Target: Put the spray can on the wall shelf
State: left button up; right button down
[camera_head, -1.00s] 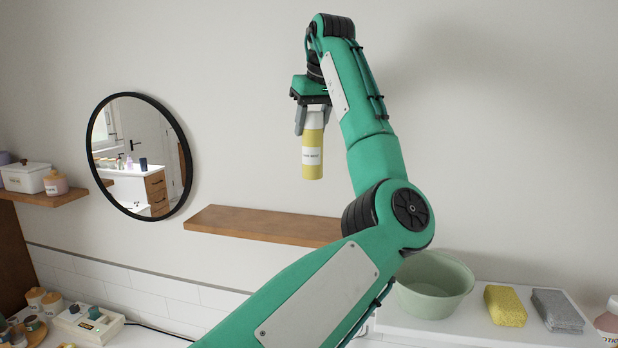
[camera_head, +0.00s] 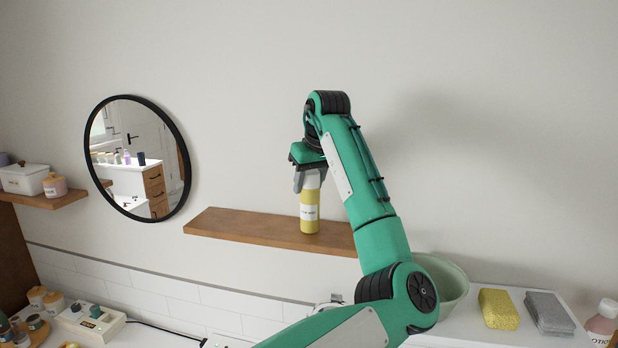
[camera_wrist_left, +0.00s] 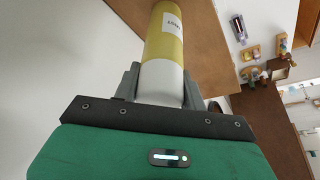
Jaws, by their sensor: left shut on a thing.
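The spray can (camera_head: 310,211) is yellow with a white label and a white upper part. It is upright at the wooden wall shelf (camera_head: 245,224), right of the shelf's middle. Its bottom appears at the shelf top; I cannot tell whether it touches. My left gripper (camera_head: 307,182) is shut on the can's white upper part from above. In the left wrist view the can (camera_wrist_left: 165,45) lies between the two grey fingers (camera_wrist_left: 162,85), with the shelf board (camera_wrist_left: 200,45) behind it. My right gripper is not in view.
A round black-framed mirror (camera_head: 183,135) hangs left of the shelf. A green basin (camera_head: 450,285), a yellow sponge (camera_head: 498,308) and a grey cloth (camera_head: 549,313) are on the counter at right. The shelf's left part is bare.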

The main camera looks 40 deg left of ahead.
pick_arm(q)
jog(key=shift+f, duration=0.1)
jog(key=o, duration=1)
jog(key=shift+o, duration=0.2)
jog(key=shift+d+r+b, duration=0.15)
jog(key=shift+r+b, duration=0.35)
jog(key=shift+b, duration=0.15)
jog(key=b+v, duration=0.3)
jog(key=v, duration=0.8)
jog(key=shift+b, duration=0.4)
jog(key=shift+s, duration=0.1)
